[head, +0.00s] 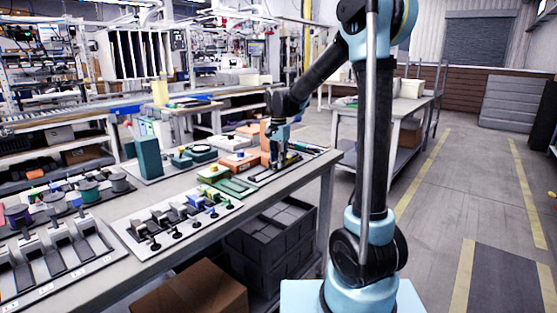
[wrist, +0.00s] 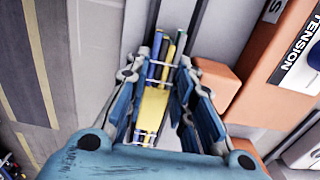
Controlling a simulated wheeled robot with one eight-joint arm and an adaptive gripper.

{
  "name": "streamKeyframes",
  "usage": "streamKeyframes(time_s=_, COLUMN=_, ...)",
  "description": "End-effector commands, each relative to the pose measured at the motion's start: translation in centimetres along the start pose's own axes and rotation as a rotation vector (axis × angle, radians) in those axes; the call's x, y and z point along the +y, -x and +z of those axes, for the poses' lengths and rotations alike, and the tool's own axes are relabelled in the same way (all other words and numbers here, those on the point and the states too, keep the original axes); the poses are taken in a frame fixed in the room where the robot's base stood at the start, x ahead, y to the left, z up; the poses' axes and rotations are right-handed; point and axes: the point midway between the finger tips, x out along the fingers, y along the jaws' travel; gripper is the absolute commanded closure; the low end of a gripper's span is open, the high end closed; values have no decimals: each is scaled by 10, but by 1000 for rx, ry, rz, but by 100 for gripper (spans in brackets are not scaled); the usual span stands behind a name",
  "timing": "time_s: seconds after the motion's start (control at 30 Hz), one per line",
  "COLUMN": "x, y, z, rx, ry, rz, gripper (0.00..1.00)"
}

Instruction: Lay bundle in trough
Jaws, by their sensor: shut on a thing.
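In the wrist view a bundle (wrist: 155,108) of thin blue, green and yellow rods with a yellow wrap lies between my gripper's two fingers. My gripper (wrist: 156,100) is shut on it. In the head view my gripper (head: 279,158) points down at the far right part of the bench, over a dark, narrow tray (head: 262,178) that looks like the trough. The bundle is too small to make out there. I cannot tell whether the bundle touches the trough floor.
Orange blocks (wrist: 265,80), one with a "TENSION" label, stand close to the right of my gripper in the wrist view. On the bench (head: 190,178) are a green block (head: 149,157), a rack of small clamps (head: 180,218) and several spools. The aisle floor (head: 440,200) is clear.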

Motion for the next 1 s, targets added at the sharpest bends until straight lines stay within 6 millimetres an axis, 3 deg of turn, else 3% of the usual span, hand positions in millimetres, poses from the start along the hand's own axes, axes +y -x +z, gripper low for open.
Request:
streamKeyframes(time_s=0.33, x=-8, y=-4, z=-3, rx=-7, ry=3, rz=-8, gripper=98)
streamKeyframes(time_s=0.37, x=-8, y=-5, z=-3, rx=-8, ry=3, rz=-7, gripper=73)
streamKeyframes(time_s=0.43, x=-9, y=-6, z=-4, rx=-8, ry=3, rz=-7, gripper=58)
streamKeyframes(time_s=1.0, x=-12, y=-7, z=-9, rx=-15, ry=2, rz=-2, gripper=54)
